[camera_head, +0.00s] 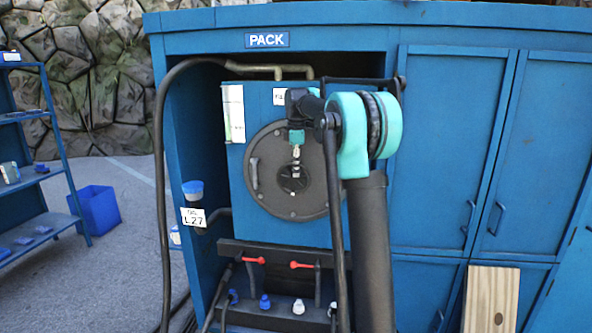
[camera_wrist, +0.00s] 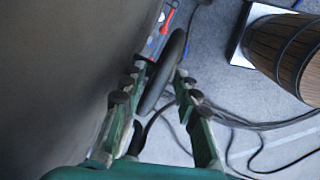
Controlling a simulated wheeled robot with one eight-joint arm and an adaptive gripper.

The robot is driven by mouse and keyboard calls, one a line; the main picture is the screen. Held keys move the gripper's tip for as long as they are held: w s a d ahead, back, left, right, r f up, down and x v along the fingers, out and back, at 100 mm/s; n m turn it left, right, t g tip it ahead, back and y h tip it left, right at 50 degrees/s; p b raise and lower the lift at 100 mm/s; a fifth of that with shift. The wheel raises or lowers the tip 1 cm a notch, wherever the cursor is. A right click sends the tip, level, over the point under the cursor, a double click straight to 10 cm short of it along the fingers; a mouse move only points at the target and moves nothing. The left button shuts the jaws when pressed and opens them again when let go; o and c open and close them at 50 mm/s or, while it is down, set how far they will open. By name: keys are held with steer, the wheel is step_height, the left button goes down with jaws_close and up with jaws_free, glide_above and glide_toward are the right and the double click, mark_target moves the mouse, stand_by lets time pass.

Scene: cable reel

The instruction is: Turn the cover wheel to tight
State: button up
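The cover (camera_head: 262,190) is a large dark round disc on the front of the blue box. A small dark wheel (camera_head: 292,184) sits at its middle, partly behind my gripper (camera_head: 296,170). My gripper points down in front of the cover. In the wrist view, the wheel (camera_wrist: 164,72) shows nearly edge-on as a dark rounded rim between the two green fingers of my gripper (camera_wrist: 161,68). The fingers are apart, one on each side of the rim, with some gap visible. I cannot tell whether either finger touches it. Any tight marking is not readable.
A handle (camera_head: 254,173) stands on the cover's left side. Red valve levers (camera_head: 303,265) and hose fittings are below. A thick black hose (camera_head: 159,180) hangs at left. Blue cabinet doors (camera_head: 450,150) are at right. A wooden barrel (camera_wrist: 285,50) and floor cables show in the wrist view.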

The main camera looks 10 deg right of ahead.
steer(key=shift+f, duration=0.3)
steer(key=shift+c, duration=0.6)
jaws_close()
steer(key=shift+d, duration=0.1)
